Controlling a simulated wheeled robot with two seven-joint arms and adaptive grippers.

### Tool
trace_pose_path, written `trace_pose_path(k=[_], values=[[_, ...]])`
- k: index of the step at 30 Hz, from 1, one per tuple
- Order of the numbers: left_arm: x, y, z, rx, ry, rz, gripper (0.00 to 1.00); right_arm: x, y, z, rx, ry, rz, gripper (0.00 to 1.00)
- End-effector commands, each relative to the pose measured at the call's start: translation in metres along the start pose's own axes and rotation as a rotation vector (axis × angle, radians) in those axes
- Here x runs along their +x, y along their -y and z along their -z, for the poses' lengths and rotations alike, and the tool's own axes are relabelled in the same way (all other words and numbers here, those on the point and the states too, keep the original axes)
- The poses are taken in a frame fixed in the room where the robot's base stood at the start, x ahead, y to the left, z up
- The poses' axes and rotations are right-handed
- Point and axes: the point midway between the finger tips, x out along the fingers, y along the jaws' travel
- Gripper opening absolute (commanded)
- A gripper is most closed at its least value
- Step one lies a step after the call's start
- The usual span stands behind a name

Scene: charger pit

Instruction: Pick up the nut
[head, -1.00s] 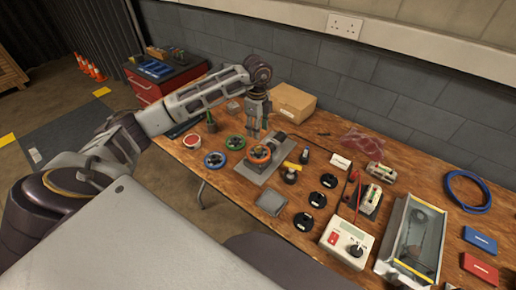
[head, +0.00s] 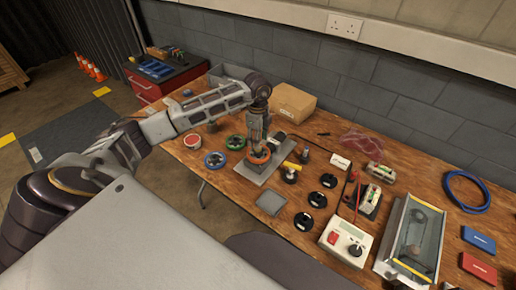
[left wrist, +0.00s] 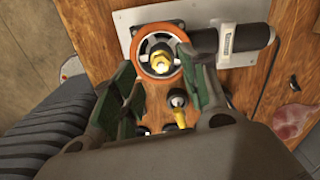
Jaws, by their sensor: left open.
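A brass-coloured nut (left wrist: 160,60) shows at the hub of an orange-rimmed wheel (left wrist: 142,36) in the left wrist view. In the head view the orange wheel (head: 257,158) sits on a grey plate (head: 268,172) on the bench, and my gripper partly covers its hub. My left gripper (left wrist: 158,72) is open, with nothing between its fingers. It points down over the wheel, one finger on each side of the nut in the wrist view. I cannot tell the height left between the fingertips and the nut. My right gripper is in neither view.
A dark cylinder with a white label (left wrist: 228,38) lies beside the wheel on the plate. Several black round parts (head: 318,199), a yellow-topped part (head: 291,172) and a meter box (head: 346,240) stand to the right.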

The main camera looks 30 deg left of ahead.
Motion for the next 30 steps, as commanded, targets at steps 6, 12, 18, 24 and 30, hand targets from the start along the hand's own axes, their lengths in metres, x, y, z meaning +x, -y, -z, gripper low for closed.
trace_pose_path(k=[6,12,18,24,30], values=[[0.025,0.001,0.001,-0.001,-0.001,-0.001,0.44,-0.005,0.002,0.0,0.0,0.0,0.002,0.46],[0.037,0.001,0.001,0.0,0.001,0.0,0.44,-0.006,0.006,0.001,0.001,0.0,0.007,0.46],[0.038,0.001,0.001,0.0,0.001,0.001,0.44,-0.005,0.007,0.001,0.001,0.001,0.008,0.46],[0.037,0.001,0.001,0.0,0.001,0.001,0.44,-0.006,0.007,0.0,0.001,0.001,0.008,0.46],[0.037,0.001,0.001,0.0,0.001,0.001,0.26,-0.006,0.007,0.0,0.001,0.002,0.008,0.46]])
